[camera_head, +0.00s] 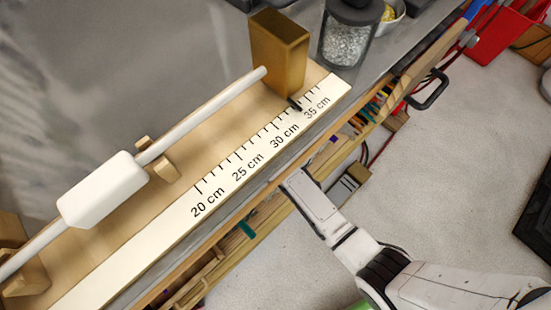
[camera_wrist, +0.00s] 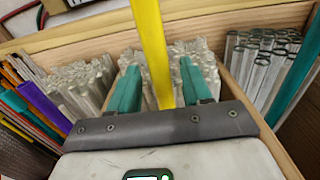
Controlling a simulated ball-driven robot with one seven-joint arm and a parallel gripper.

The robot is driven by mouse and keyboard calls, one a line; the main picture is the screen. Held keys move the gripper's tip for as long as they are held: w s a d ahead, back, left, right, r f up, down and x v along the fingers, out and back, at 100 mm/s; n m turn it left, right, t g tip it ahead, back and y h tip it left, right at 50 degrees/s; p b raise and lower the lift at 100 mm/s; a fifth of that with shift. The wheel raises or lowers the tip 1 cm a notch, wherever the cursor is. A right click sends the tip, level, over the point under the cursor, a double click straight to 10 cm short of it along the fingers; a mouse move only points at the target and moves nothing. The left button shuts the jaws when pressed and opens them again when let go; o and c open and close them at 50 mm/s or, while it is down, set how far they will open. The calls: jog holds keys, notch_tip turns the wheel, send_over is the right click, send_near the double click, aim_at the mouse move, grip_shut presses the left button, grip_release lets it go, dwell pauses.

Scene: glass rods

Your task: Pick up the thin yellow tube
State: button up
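The thin yellow tube (camera_wrist: 153,45) runs from the top edge of the wrist view down to the dark bar of my gripper, where its lower part is hidden. My gripper (camera_wrist: 160,65) has its two teal fingers apart, one on each side of the tube, with a visible gap to it on both sides. In the head view my white hand is low at the drawer below the bench; its fingers and the yellow tube cannot be made out there.
Wooden compartments hold bundles of clear glass rods (camera_wrist: 262,60), with coloured rods (camera_wrist: 40,105) at left and a teal rod (camera_wrist: 298,70) at right. On the bench, a wooden measuring stand (camera_head: 225,120) carries a ruler (camera_head: 225,185). A dark-lidded jar (camera_head: 346,35) stands behind it.

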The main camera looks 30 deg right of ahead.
grip_shut()
dwell(0.4)
